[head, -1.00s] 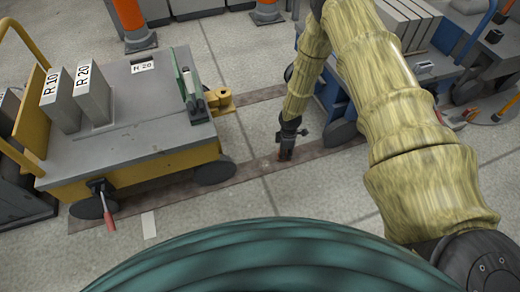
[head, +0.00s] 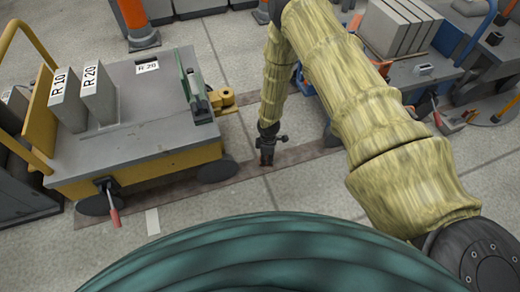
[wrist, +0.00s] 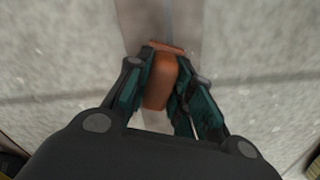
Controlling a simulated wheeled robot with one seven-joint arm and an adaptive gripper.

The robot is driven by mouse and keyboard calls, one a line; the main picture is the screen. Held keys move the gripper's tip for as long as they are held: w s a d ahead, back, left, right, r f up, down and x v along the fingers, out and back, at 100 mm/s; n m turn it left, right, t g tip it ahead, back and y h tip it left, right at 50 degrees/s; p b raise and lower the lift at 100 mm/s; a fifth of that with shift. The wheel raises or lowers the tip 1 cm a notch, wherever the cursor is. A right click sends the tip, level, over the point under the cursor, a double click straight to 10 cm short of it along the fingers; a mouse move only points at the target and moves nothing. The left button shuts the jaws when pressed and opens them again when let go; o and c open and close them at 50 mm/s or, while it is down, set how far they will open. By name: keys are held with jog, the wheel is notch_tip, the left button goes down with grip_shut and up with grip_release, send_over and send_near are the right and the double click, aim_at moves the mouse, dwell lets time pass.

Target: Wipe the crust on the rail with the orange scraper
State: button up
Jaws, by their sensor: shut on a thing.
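My gripper (head: 267,160) points down over the front rail (head: 305,155), a flat brown strip set along the floor. In the wrist view my gripper (wrist: 160,95) is shut on the orange scraper (wrist: 160,85), with a dark green finger on each side of it. The scraper's wider far edge lies over the rail (wrist: 172,20), which shows as a grey band there. I cannot tell whether the scraper touches the rail. No crust can be made out; the scraper and fingers hide part of the rail.
A yellow cart (head: 140,172) with grey blocks marked R 10 and R 20 stands on the rails at left, its red-handled lever (head: 112,205) sticking out in front. A blue cart (head: 415,75) with grey slabs stands at right. The floor between them is clear.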

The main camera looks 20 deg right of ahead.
jog(key=shift+a+p, duration=0.3)
jog(key=shift+a, duration=1.3)
notch_tip(320, 180, up, 3)
jog(key=shift+d+r+p, duration=0.1)
jog(key=shift+r+p, duration=0.1)
jog(key=shift+p, duration=0.6)
jog(key=shift+r+p, duration=2.15)
jog(key=shift+r, duration=0.5)
grip_shut()
